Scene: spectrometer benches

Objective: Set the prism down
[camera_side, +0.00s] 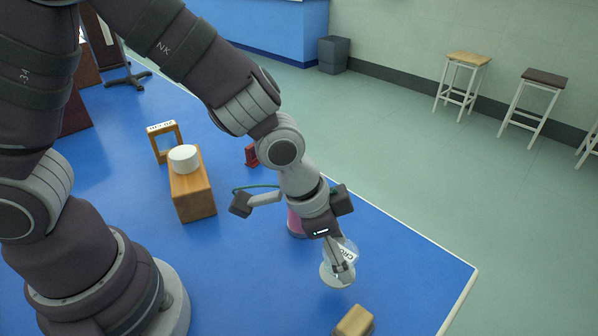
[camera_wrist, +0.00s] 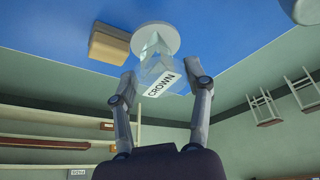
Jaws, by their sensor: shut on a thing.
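The prism is a clear glass piece with a white label reading CROWN (camera_wrist: 160,84). In the wrist view it sits between the two fingers of my gripper (camera_wrist: 160,72), which are shut on it. In the side view my gripper (camera_side: 343,262) points down over the blue table, and the labelled prism (camera_side: 349,252) is partly hidden by the fingers. A pale round disc (camera_side: 337,282) is just under the prism; it also shows beyond the prism in the wrist view (camera_wrist: 168,32). I cannot tell whether prism and disc touch.
A small wooden block (camera_side: 354,321) lies in front of the disc. A pink cylinder (camera_side: 295,224) stands close behind my gripper.

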